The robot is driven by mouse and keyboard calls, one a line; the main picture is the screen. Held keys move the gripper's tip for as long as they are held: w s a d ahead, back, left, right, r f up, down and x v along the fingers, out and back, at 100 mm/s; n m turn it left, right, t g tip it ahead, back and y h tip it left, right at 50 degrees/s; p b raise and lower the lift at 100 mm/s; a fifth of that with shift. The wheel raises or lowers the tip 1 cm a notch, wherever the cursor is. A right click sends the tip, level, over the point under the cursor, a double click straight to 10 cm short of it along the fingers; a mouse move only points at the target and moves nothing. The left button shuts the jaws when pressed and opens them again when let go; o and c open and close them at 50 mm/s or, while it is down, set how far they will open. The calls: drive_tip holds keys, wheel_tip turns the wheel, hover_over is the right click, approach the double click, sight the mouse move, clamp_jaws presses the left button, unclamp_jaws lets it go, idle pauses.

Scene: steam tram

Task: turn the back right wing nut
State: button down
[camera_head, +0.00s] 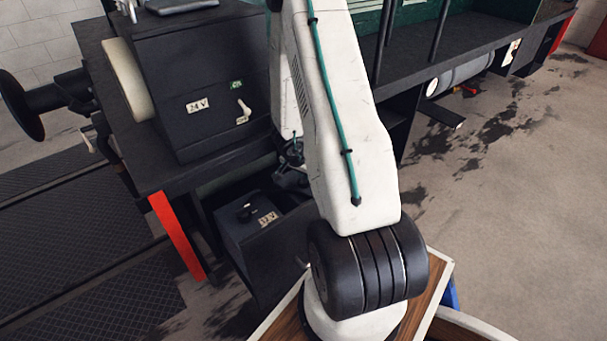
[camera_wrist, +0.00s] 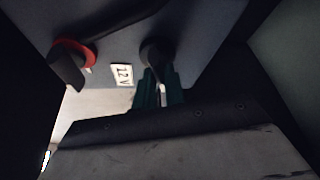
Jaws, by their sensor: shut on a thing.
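In the wrist view, the two green fingers of my gripper (camera_wrist: 160,88) are closed on a small wing nut (camera_wrist: 161,90) at a black round terminal (camera_wrist: 156,52). The fingers hide most of the nut, and I cannot make out its wings. The terminal sits on a grey battery face with a "12 V" label (camera_wrist: 122,74). A second terminal with a red ring (camera_wrist: 72,54) and a dark cable end is at the left, apart from my gripper. In the head view my arm hides the fingers and the nut.
In the head view, a dark box marked 12 V (camera_head: 250,222) stands low under the tram's platform. Above it is a black cabinet (camera_head: 205,85) marked 24 V with a small lever. A red post (camera_head: 177,235) stands left of the box. Open floor lies at the right.

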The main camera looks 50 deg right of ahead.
sight(300, 178)
drive_tip(key=c, duration=1.5)
unclamp_jaws()
drive_tip(key=shift+o, duration=0.2)
drive_tip(key=shift+r, duration=0.15)
drive_tip(key=shift+a+r, duration=0.2)
drive_tip(key=shift+r, duration=0.1)
drive_tip(key=v, duration=0.4)
drive_tip(key=s+a, duration=0.1)
drive_tip(key=a, duration=1.1)
drive_tip(key=shift+s, duration=0.2)
